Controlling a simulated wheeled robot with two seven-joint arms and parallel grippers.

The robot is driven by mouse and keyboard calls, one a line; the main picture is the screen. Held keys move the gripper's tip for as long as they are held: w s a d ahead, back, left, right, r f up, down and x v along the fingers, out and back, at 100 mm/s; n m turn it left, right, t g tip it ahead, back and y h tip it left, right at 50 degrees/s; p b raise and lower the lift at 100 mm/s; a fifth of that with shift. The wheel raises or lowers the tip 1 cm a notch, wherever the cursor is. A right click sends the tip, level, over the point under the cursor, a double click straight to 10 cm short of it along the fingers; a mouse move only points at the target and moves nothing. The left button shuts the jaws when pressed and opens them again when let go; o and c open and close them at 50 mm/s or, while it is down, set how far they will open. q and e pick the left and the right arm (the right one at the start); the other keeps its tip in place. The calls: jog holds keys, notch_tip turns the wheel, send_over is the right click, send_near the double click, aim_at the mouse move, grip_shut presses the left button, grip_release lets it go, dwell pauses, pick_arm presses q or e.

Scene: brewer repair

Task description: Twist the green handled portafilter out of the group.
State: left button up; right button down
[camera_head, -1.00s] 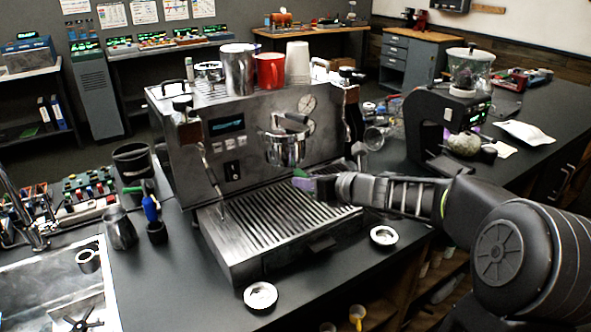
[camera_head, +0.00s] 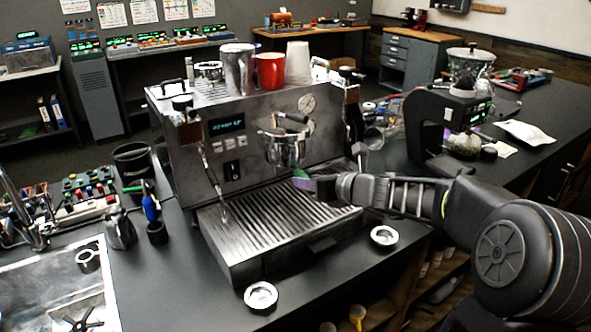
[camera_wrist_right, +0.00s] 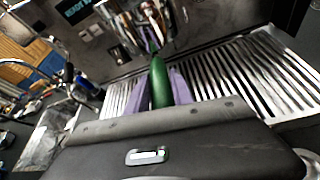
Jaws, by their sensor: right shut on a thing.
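The green handle of the portafilter (camera_wrist_right: 160,84) lies between the purple fingers of my right gripper (camera_wrist_right: 161,90) in the right wrist view, and the gripper is shut on it. In the head view my right gripper (camera_head: 307,182) is in front of the group (camera_head: 286,146), over the drip tray, with a bit of green at its tip. The handle points out from the group toward me. Whether the portafilter's head is still seated in the group is hard to tell. My left gripper is not in view.
The espresso machine (camera_head: 190,150) stands on the dark counter with cups on top. The slatted drip tray (camera_head: 265,225) is below the gripper. Two small metal baskets (camera_head: 261,296) (camera_head: 384,236) lie on the counter in front. A grinder (camera_head: 440,125) stands to the right.

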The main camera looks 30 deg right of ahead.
jog(key=shift+s, duration=0.1)
dwell(0.7)
jog(key=shift+a+f+m+h+b, duration=0.1)
jog(key=shift+a+m+h+b, duration=0.25)
jog(key=shift+b, duration=0.45)
jog(key=shift+a+m+h+b, duration=0.45)
jog(key=shift+h+b, duration=0.2)
jog(key=shift+b, duration=0.15)
jog(key=m+h+b, duration=0.1)
jog(key=a+h+b, duration=0.1)
jog(key=b, duration=0.1)
jog(key=shift+w+a+m, duration=0.25)
jog(key=shift+m, duration=0.15)
